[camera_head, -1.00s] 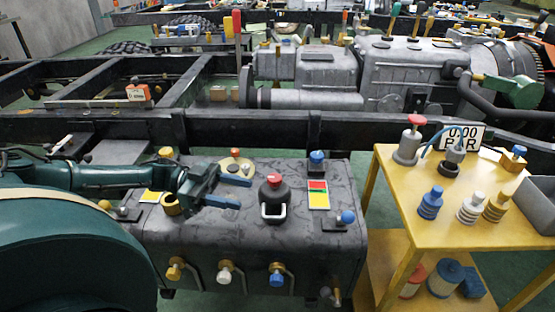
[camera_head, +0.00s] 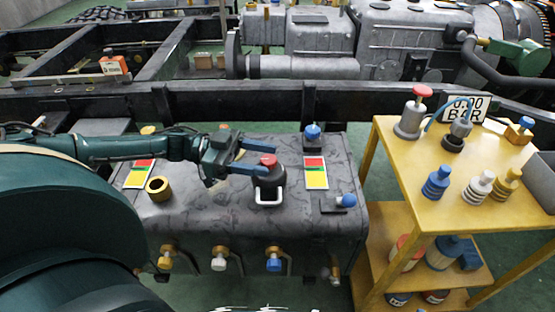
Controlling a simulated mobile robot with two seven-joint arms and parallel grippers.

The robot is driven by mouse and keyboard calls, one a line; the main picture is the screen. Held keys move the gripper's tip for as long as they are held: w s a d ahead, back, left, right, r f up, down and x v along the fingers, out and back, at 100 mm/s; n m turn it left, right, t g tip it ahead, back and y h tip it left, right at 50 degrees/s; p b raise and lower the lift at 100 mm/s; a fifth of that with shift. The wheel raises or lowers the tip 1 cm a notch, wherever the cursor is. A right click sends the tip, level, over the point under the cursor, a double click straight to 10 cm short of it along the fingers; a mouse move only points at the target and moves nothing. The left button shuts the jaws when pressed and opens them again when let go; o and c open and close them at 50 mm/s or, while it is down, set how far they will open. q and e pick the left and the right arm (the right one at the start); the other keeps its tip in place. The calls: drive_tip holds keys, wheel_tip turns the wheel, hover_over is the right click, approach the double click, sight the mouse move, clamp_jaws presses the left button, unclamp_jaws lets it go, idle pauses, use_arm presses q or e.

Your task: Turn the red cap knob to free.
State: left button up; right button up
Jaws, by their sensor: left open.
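The black knob with a red cap (camera_head: 268,160) stands upright on the dark tank top, with a white loop handle (camera_head: 268,197) at its front. My left gripper (camera_head: 258,157) reaches in from the left with its blue fingers open, pointing right. The fingertips are at the knob's left side, close to the red cap; I cannot tell whether they touch it. A red, green and yellow label (camera_head: 316,172) lies right of the knob. A similar label (camera_head: 139,173) lies further left. My right gripper is not in view.
A brass ring (camera_head: 159,188) and blue-topped fittings (camera_head: 312,131) (camera_head: 347,200) stand on the tank. Valves (camera_head: 219,260) line its front. A yellow cart (camera_head: 400,150) with a red-topped grey device (camera_head: 409,118) is at the right. A black frame rail (camera_head: 360,106) runs behind.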

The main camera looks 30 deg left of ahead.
sight(278, 170)
use_arm(q)
drive_tip(key=shift+x, duration=2)
drive_tip(key=shift+c, duration=0.2)
drive_tip(key=c, duration=0.9)
